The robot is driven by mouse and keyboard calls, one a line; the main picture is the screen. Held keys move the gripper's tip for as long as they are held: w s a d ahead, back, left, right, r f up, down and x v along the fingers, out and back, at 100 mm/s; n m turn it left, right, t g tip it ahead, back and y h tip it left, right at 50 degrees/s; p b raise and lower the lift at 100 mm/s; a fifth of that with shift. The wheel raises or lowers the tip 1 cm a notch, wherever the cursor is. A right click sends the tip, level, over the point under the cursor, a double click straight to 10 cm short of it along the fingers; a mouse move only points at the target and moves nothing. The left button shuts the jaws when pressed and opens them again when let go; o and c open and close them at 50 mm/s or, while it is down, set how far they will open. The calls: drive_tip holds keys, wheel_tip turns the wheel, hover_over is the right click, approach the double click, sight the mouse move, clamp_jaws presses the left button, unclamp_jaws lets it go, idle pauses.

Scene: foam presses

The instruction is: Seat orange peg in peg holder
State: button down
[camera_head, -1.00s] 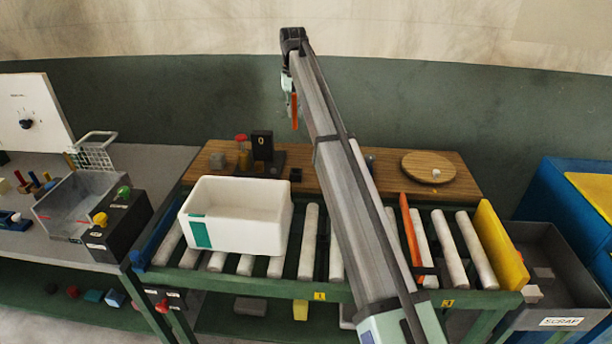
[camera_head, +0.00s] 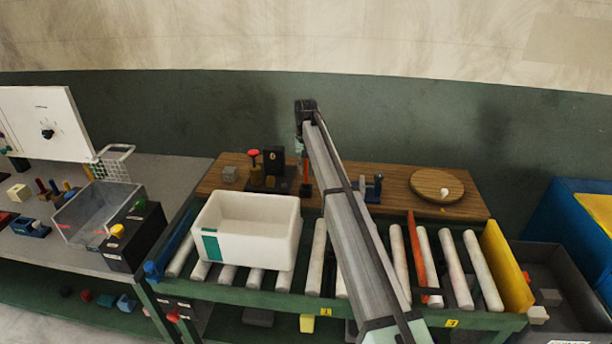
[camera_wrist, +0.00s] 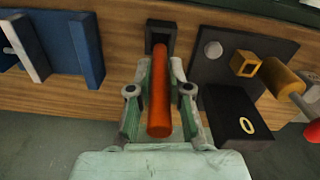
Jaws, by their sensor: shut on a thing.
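The orange peg (camera_wrist: 160,90) is between the fingers of my gripper (camera_wrist: 160,92) in the wrist view. My gripper is shut on it. The peg's far end overlaps the small black square peg holder (camera_wrist: 161,30); I cannot tell whether it is inside or just above the opening. In the head view the peg (camera_head: 306,170) hangs upright over the holder (camera_head: 306,189) on the wooden board, partly hidden by my arm.
A black fixture (camera_wrist: 230,115) with a yellow ring mark and a red-knobbed part stands beside the holder. A blue clamp (camera_head: 372,188) is on its other side. A white bin (camera_head: 248,230) sits on the rollers in front. A round wooden disc (camera_head: 437,187) lies at the right.

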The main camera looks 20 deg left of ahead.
sight(306, 178)
drive_tip(key=shift+f+p, duration=0.65)
drive_tip(key=shift+f, duration=1.55)
drive_tip(key=shift+f, duration=0.2)
drive_tip(key=c, duration=1.1)
unclamp_jaws()
drive_tip(key=shift+r, duration=0.15)
wheel_tip(306, 178, up, 12)
drive_tip(key=b, duration=0.3)
drive_tip(key=shift+r, duration=0.1)
